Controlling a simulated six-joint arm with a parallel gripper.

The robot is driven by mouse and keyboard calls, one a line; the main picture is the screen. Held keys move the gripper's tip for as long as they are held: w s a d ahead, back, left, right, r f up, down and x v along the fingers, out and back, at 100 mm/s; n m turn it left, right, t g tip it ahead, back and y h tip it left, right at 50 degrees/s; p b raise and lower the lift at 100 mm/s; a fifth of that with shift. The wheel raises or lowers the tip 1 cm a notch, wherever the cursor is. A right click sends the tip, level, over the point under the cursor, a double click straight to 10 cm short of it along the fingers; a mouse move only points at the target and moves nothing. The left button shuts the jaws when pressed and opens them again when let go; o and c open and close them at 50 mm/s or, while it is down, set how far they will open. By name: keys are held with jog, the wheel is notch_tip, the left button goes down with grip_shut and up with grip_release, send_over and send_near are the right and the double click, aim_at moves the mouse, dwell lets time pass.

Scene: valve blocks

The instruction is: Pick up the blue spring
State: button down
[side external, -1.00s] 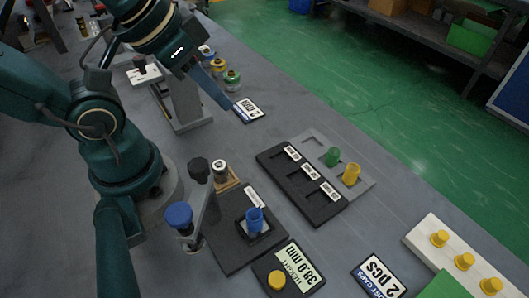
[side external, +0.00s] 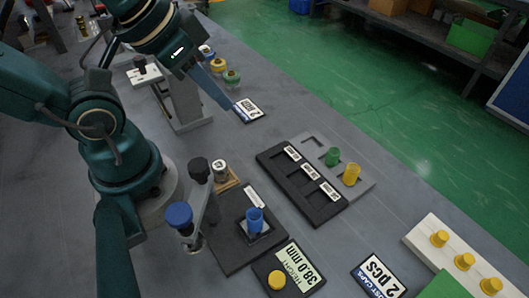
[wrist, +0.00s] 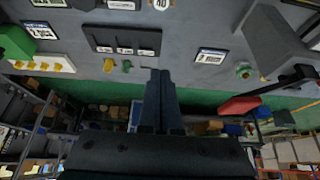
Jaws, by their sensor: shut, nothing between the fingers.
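A blue cylinder (side external: 255,220) stands upright on a black plate (side external: 228,247) in the lower middle of the side external view. A small blue-topped round piece (side external: 206,51) stands in a row with a yellow one (side external: 218,65) and a green one (side external: 232,78) at the upper left. I cannot tell which blue piece is the spring. My gripper (side external: 228,105) is shut and empty, near a "2 mm" card (side external: 249,110) and apart from both blue pieces. Its shut fingers (wrist: 160,73) also show in the wrist view.
A black and grey tray (side external: 275,168) holds a green piece (side external: 332,157) and a yellow piece (side external: 351,174). A lever post with a blue knob (side external: 180,215) stands left of the black plate. A white rack (side external: 420,232) with yellow caps is at lower right. Bench between card and tray is clear.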

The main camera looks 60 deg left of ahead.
dwell(0.4)
jog(key=c, duration=0.5)
grip_release()
jog(key=n+g+h, duration=0.5)
jog(key=g, duration=0.3)
send_near(255, 207)
jog(key=f+n+g+h, duration=0.1)
jog(key=f+n+h, duration=0.1)
jog(key=f+n+g+h, duration=0.2)
jog(key=d+f+n+g+h, duration=0.1)
jog(key=f+n+g+h, duration=0.1)
jog(key=f, duration=0.1)
jog(key=shift+w+f, duration=0.1)
jog(key=shift+w, duration=0.1)
jog(key=shift+s+d+f, duration=0.15)
jog(key=shift+s+f, duration=0.1)
jog(key=shift+f, duration=0.1)
jog(key=shift+x, duration=2.4)
